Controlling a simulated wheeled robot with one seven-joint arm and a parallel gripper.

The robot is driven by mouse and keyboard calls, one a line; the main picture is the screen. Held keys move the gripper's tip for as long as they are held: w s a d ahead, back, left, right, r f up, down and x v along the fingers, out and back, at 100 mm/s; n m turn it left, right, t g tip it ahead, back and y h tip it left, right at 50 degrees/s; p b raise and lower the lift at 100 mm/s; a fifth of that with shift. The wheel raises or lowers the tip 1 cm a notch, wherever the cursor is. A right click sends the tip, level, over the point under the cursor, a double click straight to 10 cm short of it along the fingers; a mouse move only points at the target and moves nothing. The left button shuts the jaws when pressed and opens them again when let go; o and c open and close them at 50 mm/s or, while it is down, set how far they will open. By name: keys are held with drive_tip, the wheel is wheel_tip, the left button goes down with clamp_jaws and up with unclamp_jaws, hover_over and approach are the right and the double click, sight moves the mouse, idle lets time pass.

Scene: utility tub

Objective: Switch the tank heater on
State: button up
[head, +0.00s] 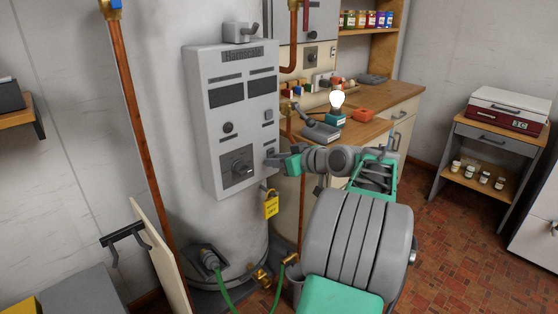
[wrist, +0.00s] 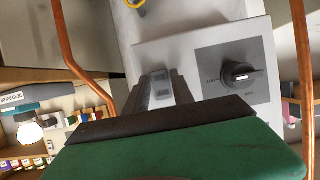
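The tank heater is a tall pale cylinder (head: 165,120) with a grey control panel (head: 212,150) on its front. A rotary dial (head: 238,168) sits low on the panel and also shows in the wrist view (wrist: 240,76), turned around. A small grey switch (wrist: 160,88) shows between my fingers, beside the dial; its position is too small to tell. My gripper (head: 276,160) is at the panel's lower right edge, pointing at it. In the wrist view my gripper (wrist: 163,88) has a narrow gap between its dark fingers. Whether they touch the panel is unclear.
A copper pipe (head: 130,110) runs down the tank's left. A yellow tag (head: 271,206) hangs below my gripper. A workbench (head: 375,115) with a lit bulb (head: 337,99) stands behind my arm. The tiled floor at right (head: 450,220) is clear.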

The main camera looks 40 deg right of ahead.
clamp_jaws()
drive_tip(key=t+b, duration=0.1)
drive_tip(key=b, duration=0.2)
drive_tip(key=t+b, duration=0.1)
drive_tip(key=b, duration=0.2)
drive_tip(key=shift+f+t, duration=0.4)
drive_tip(key=shift+o, duration=2)
unclamp_jaws()
